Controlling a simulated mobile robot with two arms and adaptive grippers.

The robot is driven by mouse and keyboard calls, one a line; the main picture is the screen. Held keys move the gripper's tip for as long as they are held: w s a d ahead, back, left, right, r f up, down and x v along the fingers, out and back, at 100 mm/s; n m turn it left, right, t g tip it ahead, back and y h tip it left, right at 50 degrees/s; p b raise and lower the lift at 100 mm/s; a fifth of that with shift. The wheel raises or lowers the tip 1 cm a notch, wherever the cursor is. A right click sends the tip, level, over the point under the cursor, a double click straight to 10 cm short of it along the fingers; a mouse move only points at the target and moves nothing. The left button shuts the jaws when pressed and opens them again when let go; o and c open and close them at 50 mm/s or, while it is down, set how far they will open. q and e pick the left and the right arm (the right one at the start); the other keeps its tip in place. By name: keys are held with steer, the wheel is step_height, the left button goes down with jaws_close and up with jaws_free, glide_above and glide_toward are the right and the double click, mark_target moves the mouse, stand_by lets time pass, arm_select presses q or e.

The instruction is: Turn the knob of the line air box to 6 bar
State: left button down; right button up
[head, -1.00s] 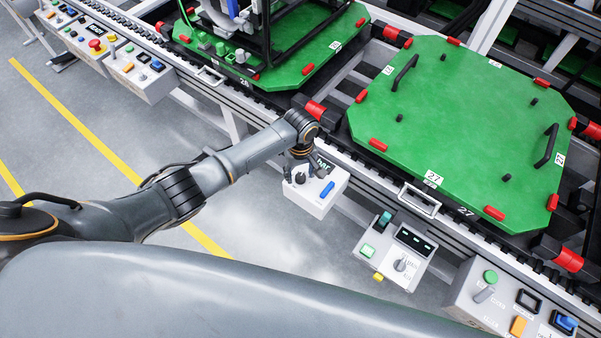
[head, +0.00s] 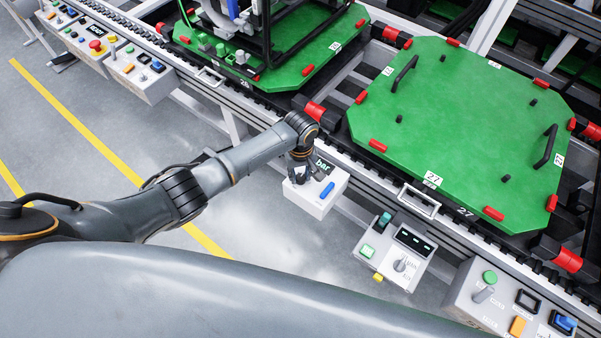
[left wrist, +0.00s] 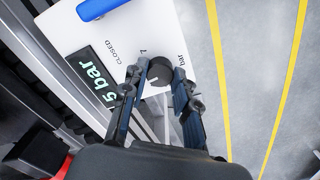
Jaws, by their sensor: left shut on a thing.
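The line air box (head: 318,198) is a small white box on the conveyor's front edge, with a blue lever (head: 327,190) and a dark display (head: 322,167). In the left wrist view the display (left wrist: 93,77) reads "5 bar", and the blue lever (left wrist: 100,8) lies near the word CLOSED. The black round knob (left wrist: 160,72) sits between the fingers of my left gripper (left wrist: 168,85), which is shut on it. In the head view my left gripper (head: 298,177) is over the box and hides the knob. My right gripper is in neither view.
The conveyor carries a green pallet (head: 455,130) marked 27, and a loaded green pallet (head: 300,55) stands to its left. A control box (head: 396,252) with a green button stands to the right of the air box. The floor in front is clear.

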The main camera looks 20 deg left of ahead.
mark_target(300, 177)
arm_select(q)
steer(key=m+p, duration=0.1)
steer(key=m, duration=0.2)
steer(key=shift+r+p, duration=0.1)
steer(key=shift+p, duration=0.2)
steer(key=shift+m+p, duration=0.45)
steer(key=shift+m, duration=1.45)
steer(key=c, duration=1)
jaws_free()
step_height(300, 177, up, 12)
steer(key=shift+f, duration=0.1)
